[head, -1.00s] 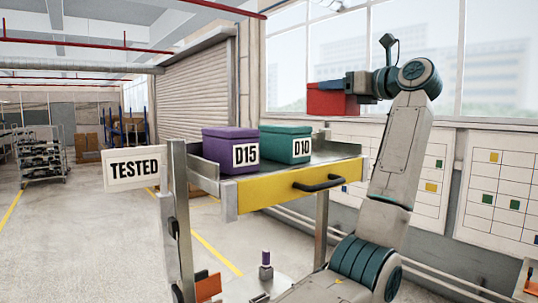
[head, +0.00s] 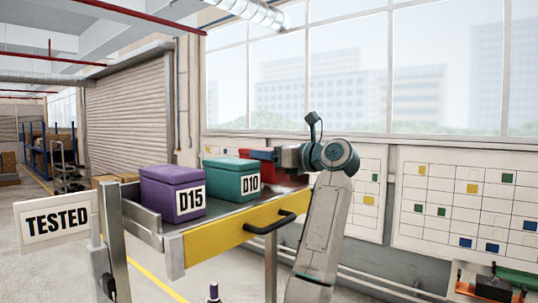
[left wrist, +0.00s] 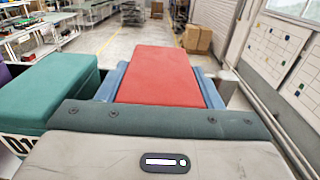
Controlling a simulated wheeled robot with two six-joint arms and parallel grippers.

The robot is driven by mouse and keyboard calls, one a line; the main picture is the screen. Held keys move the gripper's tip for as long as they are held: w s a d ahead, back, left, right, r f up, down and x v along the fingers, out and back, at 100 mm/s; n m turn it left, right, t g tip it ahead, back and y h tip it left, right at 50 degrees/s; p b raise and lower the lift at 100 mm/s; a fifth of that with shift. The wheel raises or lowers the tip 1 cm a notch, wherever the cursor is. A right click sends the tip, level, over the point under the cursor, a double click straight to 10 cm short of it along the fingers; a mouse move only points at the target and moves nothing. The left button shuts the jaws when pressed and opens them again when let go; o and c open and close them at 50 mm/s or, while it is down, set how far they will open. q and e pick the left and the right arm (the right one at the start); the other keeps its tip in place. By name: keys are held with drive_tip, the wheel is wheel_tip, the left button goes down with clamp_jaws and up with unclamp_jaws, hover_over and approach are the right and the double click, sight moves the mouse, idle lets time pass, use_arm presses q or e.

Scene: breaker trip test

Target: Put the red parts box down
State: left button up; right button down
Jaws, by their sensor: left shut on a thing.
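The red parts box (head: 283,171) is held in my left gripper (head: 262,154), at the right end of the cart's tray (head: 228,211). In the left wrist view the box (left wrist: 165,75) lies between the two blue fingers of my left gripper (left wrist: 165,92), which are shut on its sides. The teal box D10 (head: 222,180) stands on the tray and hides part of the red box in the head view. I cannot tell whether the red box's underside touches the tray. My right gripper is not in view.
The purple box D15 (head: 165,196) stands on the tray left of D10. In the left wrist view D10 (left wrist: 45,90) is close on the left of my gripper. The tray has a yellow front (head: 225,232) with a black handle (head: 270,224). A TESTED sign (head: 57,221) is at the left.

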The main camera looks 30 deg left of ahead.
use_arm(q)
drive_tip(key=shift+d+f, duration=0.1)
drive_tip(key=shift+f, duration=0.25)
drive_tip(key=shift+d+f, duration=0.15)
drive_tip(key=shift+f, duration=0.05)
drive_tip(key=shift+d+f, duration=0.1)
drive_tip(key=shift+f, duration=0.15)
drive_tip(key=o, duration=1.2)
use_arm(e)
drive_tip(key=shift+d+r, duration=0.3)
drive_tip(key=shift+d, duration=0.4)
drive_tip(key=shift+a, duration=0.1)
